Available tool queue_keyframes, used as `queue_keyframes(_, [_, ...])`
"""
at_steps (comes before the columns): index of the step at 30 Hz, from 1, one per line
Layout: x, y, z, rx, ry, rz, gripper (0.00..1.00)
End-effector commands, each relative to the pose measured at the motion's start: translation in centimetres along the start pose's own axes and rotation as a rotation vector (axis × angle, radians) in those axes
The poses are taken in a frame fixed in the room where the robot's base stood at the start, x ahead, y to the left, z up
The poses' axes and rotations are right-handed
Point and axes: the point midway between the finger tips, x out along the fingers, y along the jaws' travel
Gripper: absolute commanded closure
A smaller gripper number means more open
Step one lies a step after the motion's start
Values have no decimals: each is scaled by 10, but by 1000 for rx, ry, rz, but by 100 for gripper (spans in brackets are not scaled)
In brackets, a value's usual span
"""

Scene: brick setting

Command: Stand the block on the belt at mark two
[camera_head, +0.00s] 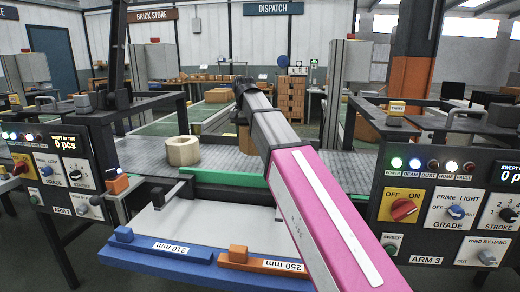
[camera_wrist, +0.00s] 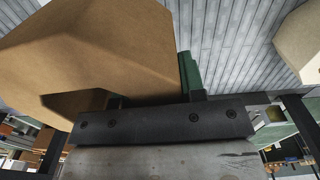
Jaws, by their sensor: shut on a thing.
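A tan block (camera_wrist: 95,50) fills the upper left of the wrist view, against my gripper (camera_wrist: 165,118), which is shut on it. In the head view the block (camera_head: 244,138) shows only partly behind my pink arm, over or on the grey belt (camera_head: 222,157); I cannot tell whether it touches the belt. The wrist view shows the belt's slats (camera_wrist: 228,40) beyond the block. My fingertips are hidden in the head view. No mark two can be made out on the belt.
A pale hexagonal ring-shaped block (camera_head: 183,151) sits on the belt to the left. A green strip (camera_head: 222,178) edges the belt's near side. In front is a pale tray (camera_head: 190,222) with blue and orange tabs. Control panels (camera_head: 440,212) stand at both sides.

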Motion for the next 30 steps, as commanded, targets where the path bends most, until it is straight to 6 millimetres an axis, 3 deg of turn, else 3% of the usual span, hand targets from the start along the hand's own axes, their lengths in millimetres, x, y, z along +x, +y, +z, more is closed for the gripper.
queue_keyframes(16, [52,73,-50,4,0,1,100])
queue_keyframes(22, [61,86,-59,2,1,1,100])
queue_keyframes(30, [73,89,-60,1,0,1,100])
